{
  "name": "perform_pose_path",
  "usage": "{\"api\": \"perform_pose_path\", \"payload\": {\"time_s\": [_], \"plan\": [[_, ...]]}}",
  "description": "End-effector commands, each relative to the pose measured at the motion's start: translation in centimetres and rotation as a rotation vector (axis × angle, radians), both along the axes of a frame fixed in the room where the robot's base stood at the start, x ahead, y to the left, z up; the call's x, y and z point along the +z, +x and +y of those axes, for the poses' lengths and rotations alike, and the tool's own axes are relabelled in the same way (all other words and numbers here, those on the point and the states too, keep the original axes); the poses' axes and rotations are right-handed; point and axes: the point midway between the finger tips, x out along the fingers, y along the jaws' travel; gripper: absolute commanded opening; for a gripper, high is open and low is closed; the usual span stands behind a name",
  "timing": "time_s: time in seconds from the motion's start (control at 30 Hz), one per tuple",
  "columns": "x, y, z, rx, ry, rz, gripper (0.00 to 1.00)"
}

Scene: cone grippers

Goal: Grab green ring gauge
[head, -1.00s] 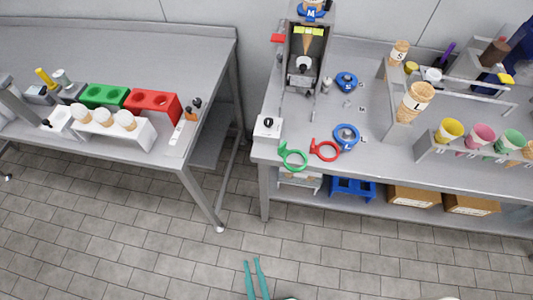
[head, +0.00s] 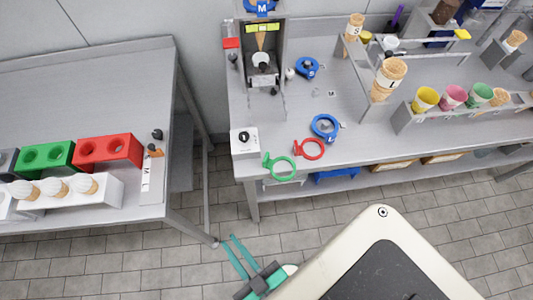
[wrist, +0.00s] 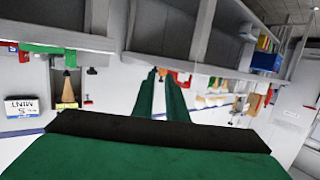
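The green ring gauge (head: 269,162) lies at the front left edge of the right-hand table, in the head view. Its ring part is at the table's front edge. A red ring gauge (head: 299,151) lies just right of it, and a blue one (head: 314,123) lies behind the red. My gripper (head: 227,239) has two slim teal fingers with a gap between them. It is empty, over the floor in front of the tables, below and left of the green ring in the picture. The fingers also show in the wrist view (wrist: 158,75); I cannot pick out the green ring there.
A white box with a black knob (head: 244,142) stands left of the green ring. A cone stand (head: 270,60) and a row of coloured cones (head: 453,97) stand farther back. The left table (head: 185,205) has a front corner near my fingers. Floor lies between.

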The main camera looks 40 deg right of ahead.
Motion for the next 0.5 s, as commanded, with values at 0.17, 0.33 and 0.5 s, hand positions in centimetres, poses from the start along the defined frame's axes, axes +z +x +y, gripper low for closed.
{"api": "perform_pose_path", "payload": {"time_s": [0.17, 0.33, 0.5], "plan": [[1.0, 5.8, -3.2, -0.02, -0.04, -0.07, 0.12], [3.2, 11.5, -7.1, -0.079, -0.068, -0.144, 0.12], [6.9, 16.7, -11.7, -0.178, -0.072, -0.23, 0.12]]}}
